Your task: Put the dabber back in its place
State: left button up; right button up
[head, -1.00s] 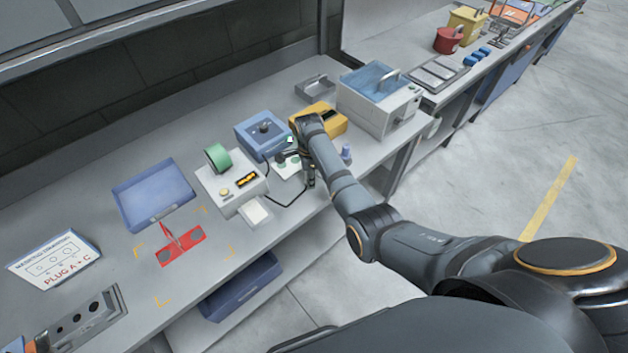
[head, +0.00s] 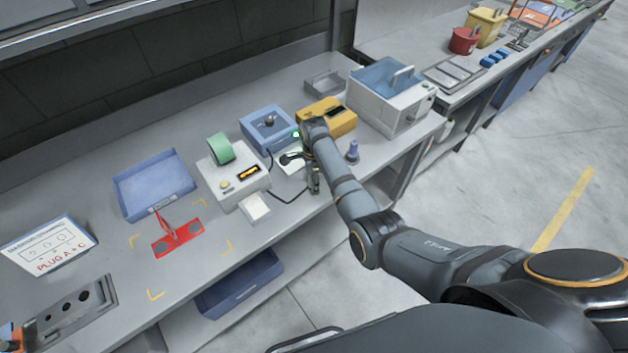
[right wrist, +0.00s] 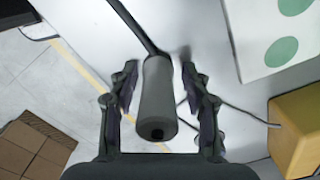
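A grey tapered handle with a thin dark rod or cord at its far end (right wrist: 156,95) shows in the right wrist view; it looks like the dabber, but I cannot be sure. My right gripper (right wrist: 158,85) has one finger on each side of this handle, with narrow gaps showing. In the head view my right gripper (head: 312,180) is low over the bench near its front edge, and my wrist hides much there. A white card with green dots (right wrist: 283,38) lies beside it. My left gripper is not in view.
A blue box with a knob (head: 266,127), a yellow box (head: 340,122) and a white tank (head: 385,110) stand behind. A small blue upright piece (head: 352,152) stands right of my arm. A white device (head: 234,187) and dark cord (head: 285,200) lie left.

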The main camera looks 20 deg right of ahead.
jog(key=shift+r, duration=0.25)
notch_tip(320, 180, up, 12)
jog(key=shift+r+b, duration=0.1)
jog(key=shift+b, duration=0.45)
jog(key=shift+s, duration=0.1)
